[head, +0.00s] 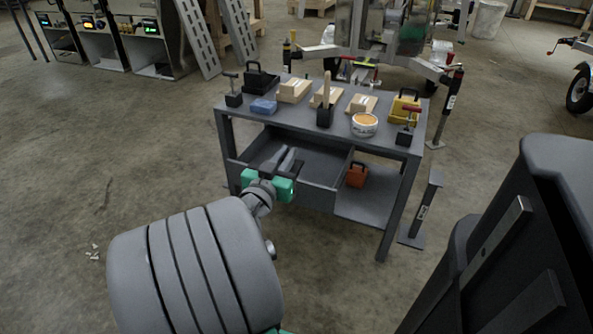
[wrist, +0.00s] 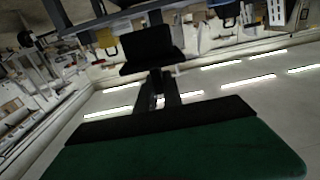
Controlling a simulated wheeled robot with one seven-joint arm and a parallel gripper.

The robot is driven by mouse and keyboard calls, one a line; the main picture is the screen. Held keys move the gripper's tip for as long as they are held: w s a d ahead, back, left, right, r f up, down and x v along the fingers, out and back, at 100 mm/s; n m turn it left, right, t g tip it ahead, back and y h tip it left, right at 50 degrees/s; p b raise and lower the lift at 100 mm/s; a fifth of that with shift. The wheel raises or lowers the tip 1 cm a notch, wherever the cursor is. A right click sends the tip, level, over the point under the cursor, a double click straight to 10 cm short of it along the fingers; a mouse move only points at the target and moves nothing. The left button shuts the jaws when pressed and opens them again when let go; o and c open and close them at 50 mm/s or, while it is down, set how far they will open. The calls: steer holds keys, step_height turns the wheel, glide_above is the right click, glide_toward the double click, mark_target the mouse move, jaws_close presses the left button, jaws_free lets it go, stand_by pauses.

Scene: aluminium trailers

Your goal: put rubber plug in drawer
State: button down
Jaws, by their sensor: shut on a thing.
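My gripper (head: 284,164) is over the left part of the grey workbench's lower level, at the open drawer (head: 315,195). The drawer's front panel and part of its dark floor show; my gripper and arm hide some of it. In the wrist view my gripper (wrist: 157,88) is shut on a dark, blocky piece, which I take to be the rubber plug (wrist: 149,48). The plug is black with a wider flat part at the finger end. In the head view the plug is hard to tell from the dark fingers.
The bench top (head: 290,118) carries a blue block (head: 263,106), wooden blocks (head: 294,90), a white tub (head: 364,124), a yellow case (head: 404,106) and a black case (head: 260,77). An orange case (head: 357,175) sits on the lower shelf. A grey post stands at the right.

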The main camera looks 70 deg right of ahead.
steer(key=shift+s+d+f+m+g, duration=0.2)
steer(key=shift+s+d+f, duration=0.1)
steer(key=shift+s+d, duration=0.15)
steer(key=shift+s+d+f+m+g, duration=0.1)
steer(key=shift+s+d+f+g, duration=0.2)
steer(key=shift+s, duration=0.2)
steer(key=shift+w+d+f+b, duration=0.15)
steer(key=shift+d+f+b, duration=1.7)
steer(key=shift+d+f, duration=1.4)
steer(key=shift+w+d+f+b, duration=0.15)
steer(key=shift+d+f+b, duration=1.65)
steer(key=shift+d+f, duration=1.4)
steer(key=shift+f+b, duration=0.25)
steer(key=shift+b, duration=0.1)
